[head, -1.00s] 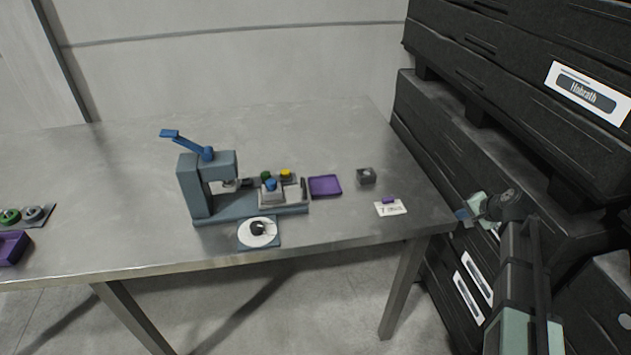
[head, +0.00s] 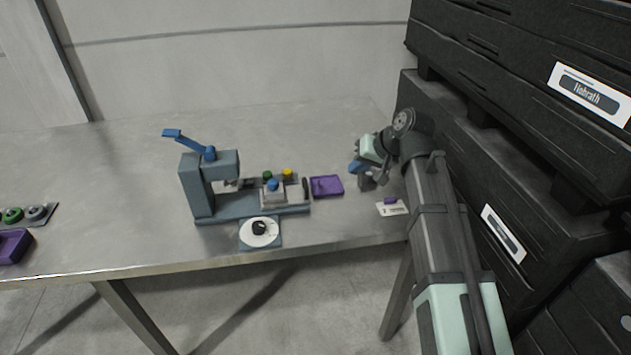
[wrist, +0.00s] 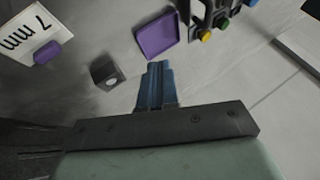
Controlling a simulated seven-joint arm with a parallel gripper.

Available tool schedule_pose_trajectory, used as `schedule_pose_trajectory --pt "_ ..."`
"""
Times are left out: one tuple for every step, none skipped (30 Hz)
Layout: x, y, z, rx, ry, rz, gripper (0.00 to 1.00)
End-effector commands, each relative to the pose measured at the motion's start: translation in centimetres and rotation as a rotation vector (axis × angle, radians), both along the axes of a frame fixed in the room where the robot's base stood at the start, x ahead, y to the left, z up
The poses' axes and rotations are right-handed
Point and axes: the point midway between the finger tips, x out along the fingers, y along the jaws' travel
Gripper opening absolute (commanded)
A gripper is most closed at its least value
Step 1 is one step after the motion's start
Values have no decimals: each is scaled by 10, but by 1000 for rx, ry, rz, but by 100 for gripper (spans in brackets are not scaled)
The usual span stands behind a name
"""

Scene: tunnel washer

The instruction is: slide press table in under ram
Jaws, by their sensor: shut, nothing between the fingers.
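The grey-blue press (head: 196,188) stands on the table with its blue lever (head: 188,140) raised. Its ram (head: 229,185) hangs above the left part of the base. The press table (head: 270,203) is a light grey block right of the ram, on the base's right part, apart from the ram. A blue-topped piece (head: 273,185) sits on it. A dark upright part (head: 305,188) stands at its right end. My gripper (head: 356,168) is above the table, right of the press and clear of it. Its blue fingers are shut and empty in the wrist view (wrist: 156,70).
A purple tray (head: 327,187) lies between press and gripper. A small dark box (wrist: 106,72) is near my fingers. A 7 mm card (head: 392,209) lies near the front edge. A round dial (head: 260,231) sits before the press. Black crates (head: 500,130) stack at right.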

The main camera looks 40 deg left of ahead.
Motion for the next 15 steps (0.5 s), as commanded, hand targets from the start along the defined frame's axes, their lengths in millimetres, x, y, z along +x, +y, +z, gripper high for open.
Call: schedule_pose_trajectory --pt "-9 6 2 -4 -8 24 0" --pt "-12 7 2 -7 -11 34 0" --pt "-15 9 3 -9 -16 45 0" --pt "-16 11 3 -11 -19 50 0" --pt "-17 12 3 -12 -20 55 0" --pt "-18 13 2 -14 -21 59 0" --pt "-19 15 1 -15 -21 61 0" --pt "-19 16 -1 -15 -21 61 0" --pt "-18 18 -3 -15 -21 61 0" --pt "-18 20 -6 -15 -21 61 0" --pt "-18 22 -8 -14 -20 61 0" --pt "-17 25 -13 -14 -20 61 0" --pt "-17 28 -16 -15 -20 60 0" --pt "-17 30 -20 -15 -20 59 0" --pt "-16 34 -26 -16 -19 60 0"
